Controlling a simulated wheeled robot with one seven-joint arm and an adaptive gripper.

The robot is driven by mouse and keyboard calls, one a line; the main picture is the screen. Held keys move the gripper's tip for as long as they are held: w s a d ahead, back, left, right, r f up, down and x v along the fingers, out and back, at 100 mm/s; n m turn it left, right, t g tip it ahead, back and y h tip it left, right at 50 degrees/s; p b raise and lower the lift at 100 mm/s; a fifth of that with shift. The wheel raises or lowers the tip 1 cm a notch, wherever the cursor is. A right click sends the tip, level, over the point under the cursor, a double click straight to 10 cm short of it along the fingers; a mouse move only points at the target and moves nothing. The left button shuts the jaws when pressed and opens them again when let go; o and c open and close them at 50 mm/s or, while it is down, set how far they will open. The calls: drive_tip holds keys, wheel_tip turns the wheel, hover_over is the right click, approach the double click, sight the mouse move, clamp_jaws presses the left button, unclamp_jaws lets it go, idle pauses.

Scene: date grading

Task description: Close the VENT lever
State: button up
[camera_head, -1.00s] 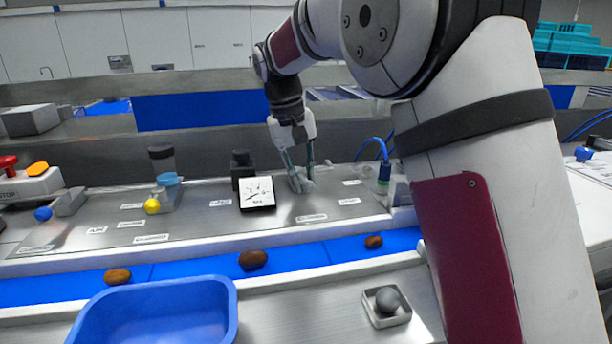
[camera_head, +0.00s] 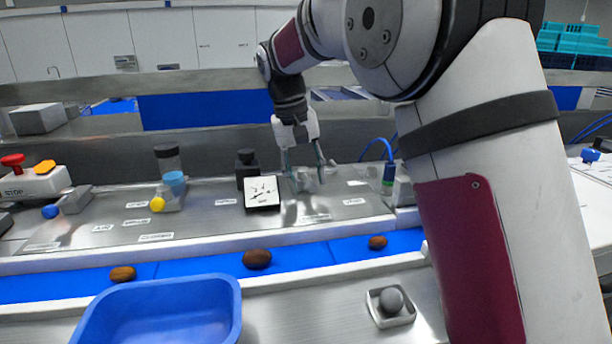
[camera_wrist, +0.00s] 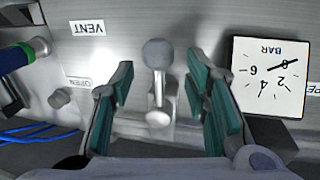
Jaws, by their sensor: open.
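The VENT lever (camera_wrist: 158,85) has a grey ball knob on a short metal shaft, below and right of the VENT label (camera_wrist: 87,28) in the wrist view. An OPEN label (camera_wrist: 78,83) lies left of it. My gripper (camera_wrist: 160,72) is open, with one green-padded finger on each side of the lever and a visible gap to both. In the head view my gripper (camera_head: 304,168) points down over the panel, and the small pale lever (camera_head: 305,181) shows between its fingers, hard to make out.
A square BAR gauge (camera_wrist: 270,77) stands close to the right finger in the wrist view. A blue hose fitting (camera_head: 388,178) is right of my gripper. Yellow (camera_head: 157,204) and blue (camera_head: 50,211) knobs are further left. Dates lie on the blue belt (camera_head: 200,279) in front.

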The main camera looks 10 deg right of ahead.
wheel_tip(320, 180, up, 12)
drive_tip(key=a, duration=0.2)
drive_tip(key=shift+a, duration=0.15)
drive_tip(key=shift+f, duration=0.1)
idle(0.4)
drive_tip(key=s+d+r+t+y, duration=0.1)
drive_tip(key=s+d, duration=0.2)
drive_tip(key=s, duration=0.4)
drive_tip(key=s+d+r+t+y, duration=0.1)
drive_tip(key=s+d+t, duration=0.1)
drive_tip(key=s+d, duration=0.35)
drive_tip(key=s+f+t, duration=0.1)
drive_tip(key=s+f, duration=0.4)
drive_tip(key=s, duration=0.4)
drive_tip(key=s+f+t, duration=0.1)
drive_tip(key=s+f, duration=0.5)
drive_tip(key=s, duration=0.4)
drive_tip(key=shift+f+t, duration=0.3)
